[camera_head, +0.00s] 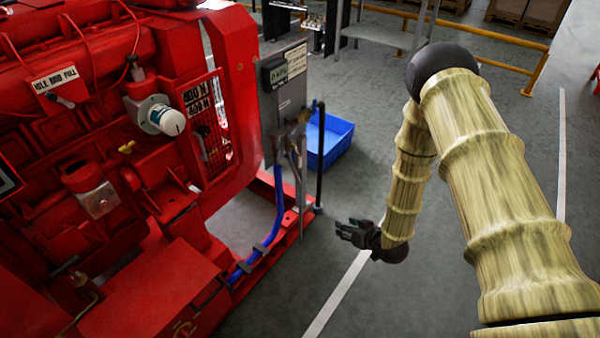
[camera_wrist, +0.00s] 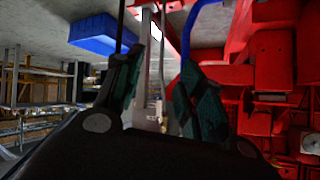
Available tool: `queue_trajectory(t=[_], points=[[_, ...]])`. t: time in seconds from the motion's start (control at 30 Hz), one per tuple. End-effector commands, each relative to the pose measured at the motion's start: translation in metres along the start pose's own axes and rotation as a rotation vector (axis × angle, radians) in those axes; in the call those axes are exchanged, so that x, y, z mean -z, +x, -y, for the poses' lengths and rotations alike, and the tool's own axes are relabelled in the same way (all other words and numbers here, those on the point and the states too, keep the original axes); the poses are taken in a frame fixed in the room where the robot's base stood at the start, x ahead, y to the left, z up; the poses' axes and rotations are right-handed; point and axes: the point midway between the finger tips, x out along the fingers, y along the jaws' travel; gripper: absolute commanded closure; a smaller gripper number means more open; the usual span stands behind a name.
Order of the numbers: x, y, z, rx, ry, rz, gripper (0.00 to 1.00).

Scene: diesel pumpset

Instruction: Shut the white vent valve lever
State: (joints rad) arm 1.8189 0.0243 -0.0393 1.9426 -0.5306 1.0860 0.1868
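My gripper (camera_head: 350,231) hangs in free air over the grey floor, to the right of the red pumpset (camera_head: 110,180). In the wrist view, the two dark fingers of my gripper (camera_wrist: 161,68) stand apart with nothing held between them. A grey post with a valve and pipe fitting (camera_head: 293,130) stands at the pumpset's right end, apart from my gripper. I cannot make out a white vent lever for certain; the fitting is small and unclear. In the wrist view the post (camera_wrist: 144,80) shows beyond and between the fingers.
A blue hose (camera_head: 276,210) runs down the post to the red base rail. A black upright bar (camera_head: 320,155) stands beside it. A blue crate (camera_head: 330,138) lies on the floor behind. A grey table (camera_head: 385,35) and yellow rail (camera_head: 480,58) are farther back. Floor around my gripper is clear.

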Motion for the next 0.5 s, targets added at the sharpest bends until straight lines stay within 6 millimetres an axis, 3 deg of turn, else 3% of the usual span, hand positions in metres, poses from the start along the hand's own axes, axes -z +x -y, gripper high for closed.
queue_trajectory(t=[0.03, 0.2, 0.33, 0.5], points=[[0.009, 0.027, -0.006, 0.033, -0.029, -0.061, 0.61], [0.069, 0.079, -0.009, 0.166, -0.127, -0.248, 0.61], [0.112, 0.106, -0.006, 0.273, -0.204, -0.372, 0.61], [0.154, 0.124, 0.001, 0.394, -0.288, -0.484, 0.61]])
